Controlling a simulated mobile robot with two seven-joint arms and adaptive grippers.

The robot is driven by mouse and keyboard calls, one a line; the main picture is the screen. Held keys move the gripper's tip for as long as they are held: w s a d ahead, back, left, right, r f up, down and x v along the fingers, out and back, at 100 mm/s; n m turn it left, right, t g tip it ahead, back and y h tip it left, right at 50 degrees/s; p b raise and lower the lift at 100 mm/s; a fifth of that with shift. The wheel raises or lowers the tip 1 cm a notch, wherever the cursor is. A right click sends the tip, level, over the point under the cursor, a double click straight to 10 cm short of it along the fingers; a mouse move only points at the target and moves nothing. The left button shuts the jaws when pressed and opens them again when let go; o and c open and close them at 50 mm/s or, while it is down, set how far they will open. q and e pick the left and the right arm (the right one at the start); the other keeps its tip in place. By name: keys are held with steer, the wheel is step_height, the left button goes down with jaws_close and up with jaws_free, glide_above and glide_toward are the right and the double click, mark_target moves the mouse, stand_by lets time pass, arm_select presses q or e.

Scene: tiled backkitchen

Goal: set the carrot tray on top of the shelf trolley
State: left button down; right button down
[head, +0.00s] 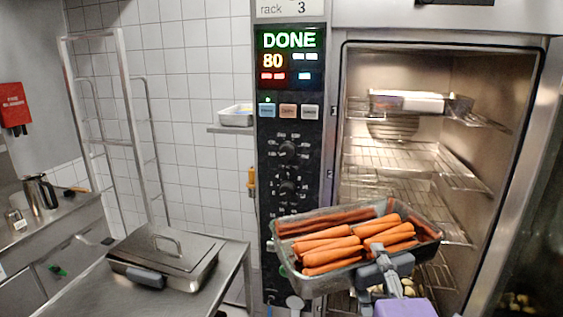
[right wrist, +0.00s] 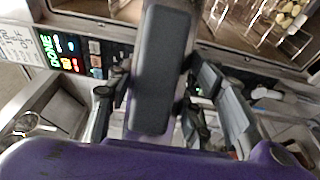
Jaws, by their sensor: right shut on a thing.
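The carrot tray (head: 310,286), a clear-walled tray full of orange carrots, is in the head view in front of the open oven, held up and tilted. My right gripper (head: 388,268) is shut on its near right edge. My left gripper is out of view.
A steel surface (head: 225,285) at lower left carries a lidded steel pan (head: 165,258). The open oven (head: 445,75) has wire racks with another tray (head: 410,102) high inside. Its control panel (head: 290,150) reads DONE. A small wall shelf (head: 232,129) holds a container. A counter with a jug (head: 40,193) is far left.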

steer(key=s+f, duration=0.7)
steer(key=f, duration=0.4)
steer(key=shift+s+a, duration=0.2)
steer(key=shift+a, duration=0.1)
steer(key=shift+f, duration=0.1)
